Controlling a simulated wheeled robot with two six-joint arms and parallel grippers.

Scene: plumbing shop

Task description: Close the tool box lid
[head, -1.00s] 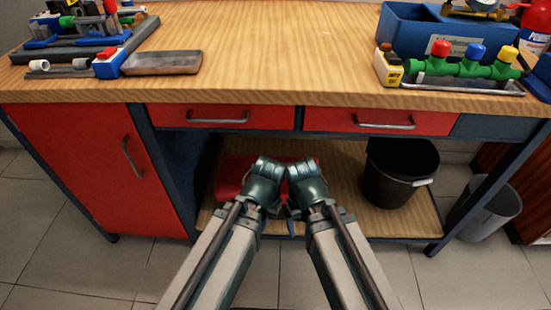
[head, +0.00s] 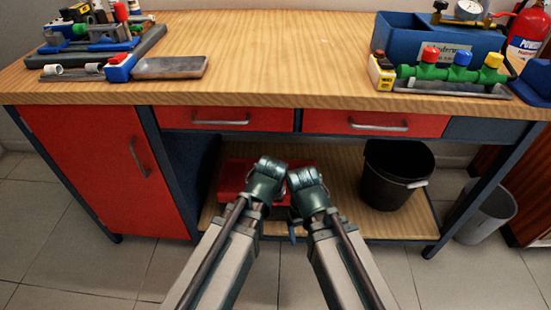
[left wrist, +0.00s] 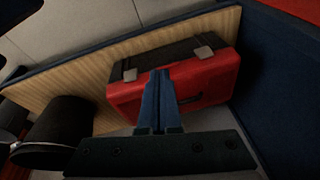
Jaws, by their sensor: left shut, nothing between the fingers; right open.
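The tool box (head: 232,177) lies on the low shelf under the bench, mostly hidden behind my arms in the head view. In the left wrist view the tool box (left wrist: 205,75) shows a red part and a dark part, with two grey latches along the seam. I cannot tell whether the lid is fully down. My left gripper (left wrist: 158,75) is shut and empty in front of the red part; contact is unclear. My right gripper (head: 292,232) shows only as a small blue piece below its wrist, in front of the shelf, holding nothing that I can see.
A black bin (head: 395,175) stands on the shelf right of the tool box. A red cabinet (head: 95,165) closes the left side. The bench top (head: 280,60) above overhangs the shelf. A grey bin (head: 487,212) stands on the floor at right.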

